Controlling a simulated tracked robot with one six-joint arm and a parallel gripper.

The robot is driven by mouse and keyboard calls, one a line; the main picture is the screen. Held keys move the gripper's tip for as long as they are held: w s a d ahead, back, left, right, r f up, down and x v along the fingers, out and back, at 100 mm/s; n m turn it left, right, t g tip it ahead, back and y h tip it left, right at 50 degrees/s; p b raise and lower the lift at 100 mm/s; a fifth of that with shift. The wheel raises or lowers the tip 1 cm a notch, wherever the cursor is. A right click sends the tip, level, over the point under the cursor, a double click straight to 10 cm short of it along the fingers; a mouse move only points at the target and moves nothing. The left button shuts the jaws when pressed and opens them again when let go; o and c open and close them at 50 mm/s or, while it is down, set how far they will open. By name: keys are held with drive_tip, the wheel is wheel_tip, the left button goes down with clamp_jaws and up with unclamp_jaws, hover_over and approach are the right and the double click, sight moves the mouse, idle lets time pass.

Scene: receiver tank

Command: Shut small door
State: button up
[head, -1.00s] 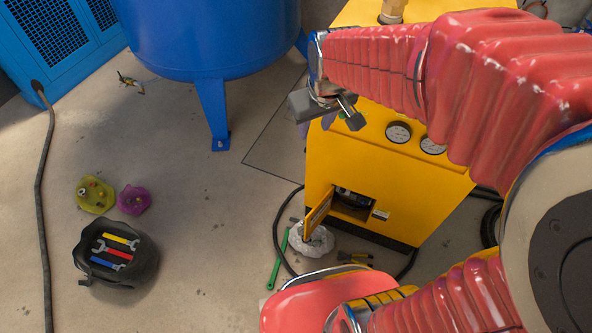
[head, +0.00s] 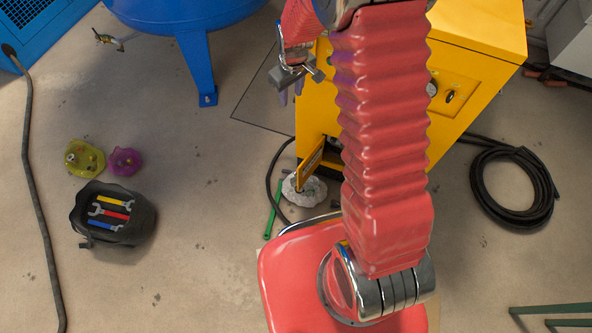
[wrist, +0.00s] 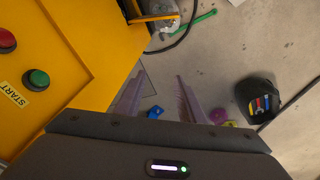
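The small door (head: 311,164) is a yellow panel low on the front of the yellow machine (head: 318,112). It stands open, swung out from a dark opening that my arm partly covers. In the wrist view the door (wrist: 155,17) shows edge-on at the top, beside the machine's yellow side. My gripper (head: 291,93) points down, above and left of the door, close to the machine's upper left edge. In the wrist view its two translucent purple fingers (wrist: 158,99) are spread with nothing between them. The gripper is clear of the door.
A white lumpy bag (head: 305,190) and a green bar (head: 272,211) lie on the floor by the door. A black tool bucket (head: 140,225), a yellow-green bag (head: 84,158) and a purple bag (head: 125,161) stand at left. A coiled hose (head: 513,200) lies at right. Floor between is clear.

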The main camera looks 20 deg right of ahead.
wheel_tip(320, 180, down, 16)
drive_tip(key=w+n+g, duration=0.1)
drive_tip(key=n+g, duration=0.1)
drive_tip(key=n, duration=0.1)
hover_over(295, 172)
wheel_tip(295, 172, down, 17)
drive_tip(key=shift+f, duration=0.15)
drive_tip(key=shift+f, duration=0.1)
drive_tip(key=shift+f, duration=6.8)
drive_tip(key=shift+c, duration=0.4)
clamp_jaws()
